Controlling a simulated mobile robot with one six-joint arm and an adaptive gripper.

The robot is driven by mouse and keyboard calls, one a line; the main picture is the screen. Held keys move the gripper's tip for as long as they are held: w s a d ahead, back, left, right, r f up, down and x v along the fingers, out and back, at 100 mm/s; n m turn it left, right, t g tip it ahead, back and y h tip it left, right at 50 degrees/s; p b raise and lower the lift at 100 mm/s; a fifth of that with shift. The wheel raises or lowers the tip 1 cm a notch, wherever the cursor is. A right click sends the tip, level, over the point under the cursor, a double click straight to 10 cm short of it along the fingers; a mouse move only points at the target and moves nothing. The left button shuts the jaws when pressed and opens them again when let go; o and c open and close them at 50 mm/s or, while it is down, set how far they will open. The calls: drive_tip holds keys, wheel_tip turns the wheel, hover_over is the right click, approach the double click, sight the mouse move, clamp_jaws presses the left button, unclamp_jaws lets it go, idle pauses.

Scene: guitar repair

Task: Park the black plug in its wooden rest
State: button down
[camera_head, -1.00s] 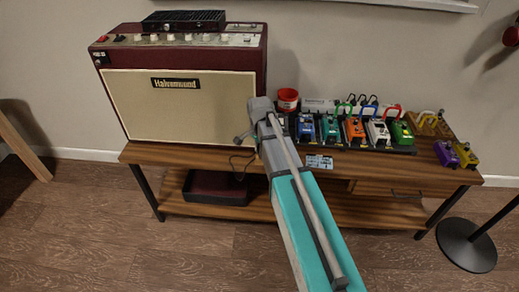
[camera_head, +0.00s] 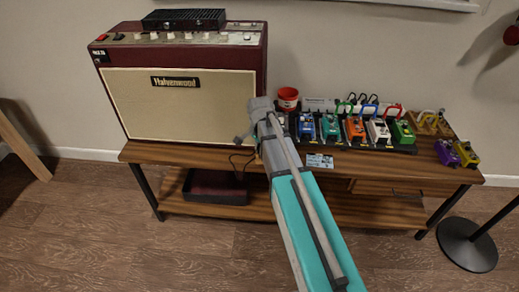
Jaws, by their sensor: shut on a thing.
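My gripper (camera_head: 242,138) is small in the view, at the end of my arm in front of the amplifier's lower right corner. It is shut on the black plug, whose body is too small and covered to make out. A thin black cable (camera_head: 238,166) hangs in a loop just below my gripper, at the bench's front edge. I cannot make out the plug's wooden rest for certain; my arm covers part of the bench top there.
The maroon amplifier (camera_head: 178,106) stands on the left of the wooden bench (camera_head: 165,153). A red cup (camera_head: 288,99) and several coloured pedals (camera_head: 355,130) stand right of my arm. A wooden rack (camera_head: 430,123) is behind more pedals. A black stand base (camera_head: 467,246) is at right.

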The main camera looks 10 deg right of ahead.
drive_tip(key=shift+f+b, duration=0.85)
drive_tip(key=shift+f, duration=0.1)
idle(0.5)
drive_tip(key=c, duration=0.6)
unclamp_jaws()
drive_tip(key=o, duration=0.4)
drive_tip(key=shift+o, duration=0.2)
drive_tip(key=shift+r, duration=0.15)
drive_tip(key=shift+r+p, duration=3.95)
drive_tip(key=shift+p, duration=0.1)
drive_tip(key=shift+s, duration=0.1)
